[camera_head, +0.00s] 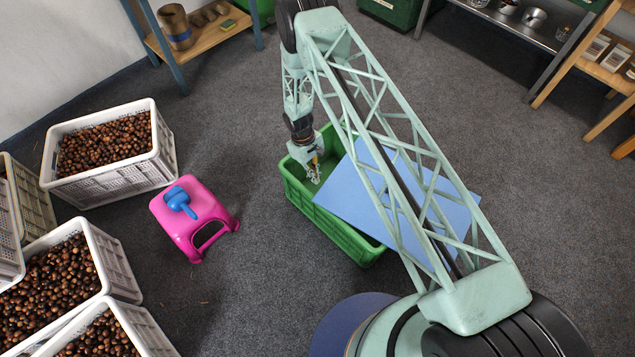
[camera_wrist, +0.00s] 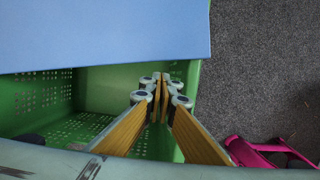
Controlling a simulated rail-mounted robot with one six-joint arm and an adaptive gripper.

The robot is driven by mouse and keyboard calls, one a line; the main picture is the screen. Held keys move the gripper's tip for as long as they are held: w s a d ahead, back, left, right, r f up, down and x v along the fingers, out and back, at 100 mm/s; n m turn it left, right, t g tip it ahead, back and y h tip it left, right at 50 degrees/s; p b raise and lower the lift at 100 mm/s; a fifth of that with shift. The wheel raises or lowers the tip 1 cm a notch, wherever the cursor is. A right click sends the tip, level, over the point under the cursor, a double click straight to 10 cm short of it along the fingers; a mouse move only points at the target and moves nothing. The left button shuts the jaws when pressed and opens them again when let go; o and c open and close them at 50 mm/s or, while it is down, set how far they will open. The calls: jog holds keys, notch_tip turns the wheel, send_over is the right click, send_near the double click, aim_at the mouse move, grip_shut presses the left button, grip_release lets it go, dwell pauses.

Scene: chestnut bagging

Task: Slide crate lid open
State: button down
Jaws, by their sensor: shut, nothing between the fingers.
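The green crate (camera_head: 337,232) stands on the floor under my arm. Its blue lid (camera_head: 340,192) is a flat sheet that lies shifted and askew over the crate, with its right part sticking out past the crate. The crate's left end is uncovered. My gripper (camera_head: 314,175) is shut and empty at that uncovered end, beside the lid's left edge. In the wrist view the shut fingertips (camera_wrist: 163,80) are over the crate opening, close to the lid's edge (camera_wrist: 110,50). I cannot tell if they touch it. The perforated crate wall (camera_wrist: 95,125) shows below.
A pink stool (camera_head: 185,222) with a blue scoop (camera_head: 179,200) stands left of the crate. White crates of chestnuts (camera_head: 150,170) stand further left. Shelves line the back and right. The carpet (camera_head: 500,140) right of the lid is clear.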

jog(key=p+v, duration=0.1)
jog(key=v, duration=0.9)
jog(key=shift+w+a+p, duration=0.35)
jog(key=shift+a, duration=0.1)
